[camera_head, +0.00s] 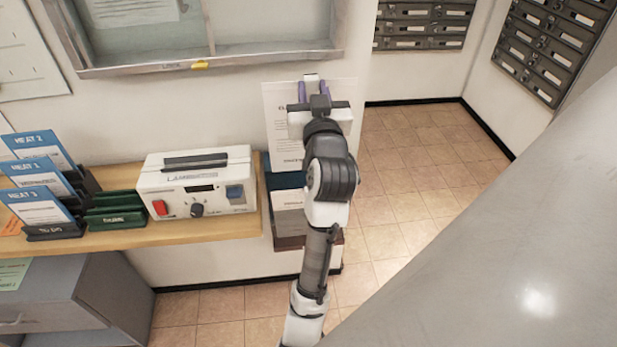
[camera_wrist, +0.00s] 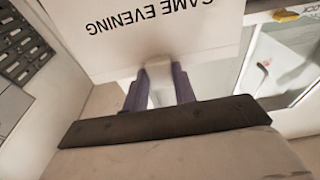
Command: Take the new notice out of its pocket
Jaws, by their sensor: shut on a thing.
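My gripper (camera_head: 312,88) is shut on the top edge of a white notice (camera_head: 283,125) at the wall, right of the shelf. In the wrist view the gripper (camera_wrist: 158,82) has its two purple fingers close together at the notice (camera_wrist: 190,42), which reads "GAME EVENING" upside down. The wall pocket rack (camera_head: 270,185) hangs below, with a teal back and another sheet (camera_head: 290,222) in it. The notice's lower edge overlaps the rack's top in the head view; I cannot tell whether it is clear of the pocket. My arm hides the right part of both.
The wooden shelf (camera_head: 180,235) holds a white laminator (camera_head: 197,178) and several blue-topped card holders (camera_head: 38,177). Mailboxes (camera_head: 425,25) stand at the back right. The tiled floor (camera_head: 410,150) is clear.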

